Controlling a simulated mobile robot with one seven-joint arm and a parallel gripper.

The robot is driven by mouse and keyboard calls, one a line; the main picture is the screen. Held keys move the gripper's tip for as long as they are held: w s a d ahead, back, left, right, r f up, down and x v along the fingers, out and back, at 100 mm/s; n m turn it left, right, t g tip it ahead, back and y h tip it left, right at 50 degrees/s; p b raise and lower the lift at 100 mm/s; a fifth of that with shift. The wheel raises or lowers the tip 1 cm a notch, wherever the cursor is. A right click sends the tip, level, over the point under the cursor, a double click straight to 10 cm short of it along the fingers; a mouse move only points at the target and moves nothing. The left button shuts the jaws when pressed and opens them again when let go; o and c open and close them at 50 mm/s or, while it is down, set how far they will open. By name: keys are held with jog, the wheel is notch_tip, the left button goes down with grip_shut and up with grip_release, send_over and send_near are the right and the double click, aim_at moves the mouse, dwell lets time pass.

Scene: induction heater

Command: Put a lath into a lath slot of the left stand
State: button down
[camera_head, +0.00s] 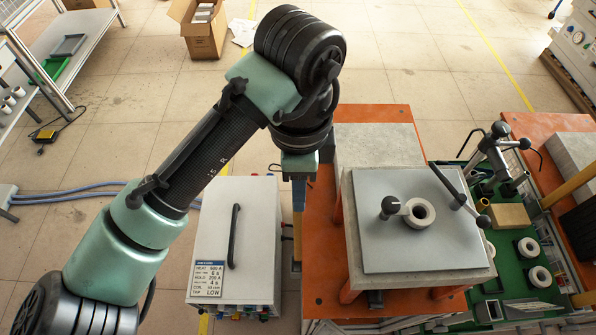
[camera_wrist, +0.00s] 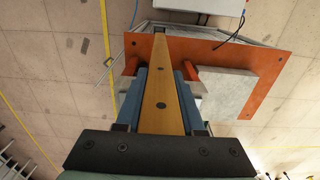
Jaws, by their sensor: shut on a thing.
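My gripper (camera_head: 298,190) points down in the head view, just left of the left stand's orange plate (camera_head: 319,240). In the wrist view my gripper (camera_wrist: 164,98) is shut on a long wooden lath (camera_wrist: 161,70), with a blue finger on either side. The lath has dark round holes and points away from the wrist, over the edge of the orange plate (camera_wrist: 205,48). In the head view only a narrow strip of the lath (camera_head: 297,236) shows below the fingers. I cannot make out a lath slot, and the lath's far end is not clear.
A grey box with a black handle (camera_head: 226,252) stands close left of the lath. A concrete block (camera_head: 372,142) and a raised grey plate (camera_head: 410,240) with a ring are on the right. Another orange stand (camera_head: 530,122) and a green tray (camera_head: 511,280) stand farther right.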

aim_at(297, 224)
notch_tip(297, 224, down, 6)
jog(key=b, duration=0.6)
jog(key=shift+s+f, duration=0.15)
jog(key=shift+f, duration=0.05)
jog(key=shift+a, duration=0.15)
dwell(0.5)
jog(key=shift+f, duration=0.2)
dwell(0.3)
jog(key=shift+f+b, duration=1.9)
jog(key=shift+f, duration=1)
jog(key=shift+c, duration=2.2)
grip_release()
